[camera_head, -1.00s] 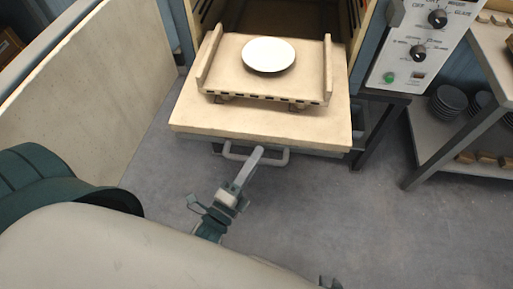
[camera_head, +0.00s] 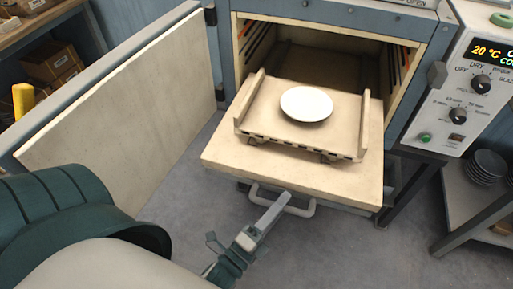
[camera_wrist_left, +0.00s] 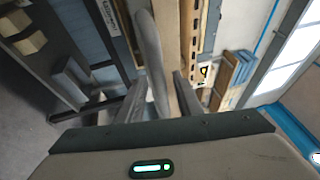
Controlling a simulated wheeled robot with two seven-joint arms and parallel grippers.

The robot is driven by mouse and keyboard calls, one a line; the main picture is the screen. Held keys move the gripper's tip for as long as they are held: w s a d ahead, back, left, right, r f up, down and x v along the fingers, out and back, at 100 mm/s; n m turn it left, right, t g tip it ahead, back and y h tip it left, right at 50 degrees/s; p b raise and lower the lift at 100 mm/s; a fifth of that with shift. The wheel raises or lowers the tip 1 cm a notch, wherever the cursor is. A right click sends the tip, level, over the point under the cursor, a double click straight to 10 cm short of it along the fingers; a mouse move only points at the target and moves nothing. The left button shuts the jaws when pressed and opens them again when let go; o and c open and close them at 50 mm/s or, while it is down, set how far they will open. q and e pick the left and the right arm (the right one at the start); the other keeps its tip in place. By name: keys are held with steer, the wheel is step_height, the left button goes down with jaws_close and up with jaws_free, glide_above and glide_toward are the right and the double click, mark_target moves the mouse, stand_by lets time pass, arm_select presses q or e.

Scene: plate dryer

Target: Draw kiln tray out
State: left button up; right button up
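The kiln tray (camera_head: 225,157) is a thick cream slab that stands out in front of the open kiln. Its grey U-shaped handle (camera_head: 300,211) is on the front edge. My left gripper (camera_head: 275,207) is at the left part of this handle. In the left wrist view the handle (camera_wrist_left: 149,48) runs between the two fingers of my left gripper (camera_wrist_left: 160,88), which stand apart with a gap beside the bar. Contact with the bar is not clear. A cream rack (camera_head: 250,116) with a white plate (camera_head: 306,104) rests on the tray. My right gripper is not in view.
The kiln door (camera_head: 120,95) is swung open at the left. A control panel (camera_head: 455,95) is at the right, above a shelf with dark bowls (camera_head: 487,165). The grey floor (camera_head: 350,255) in front of the tray is clear.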

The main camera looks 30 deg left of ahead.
arm_select(q)
steer(key=shift+s, duration=0.1)
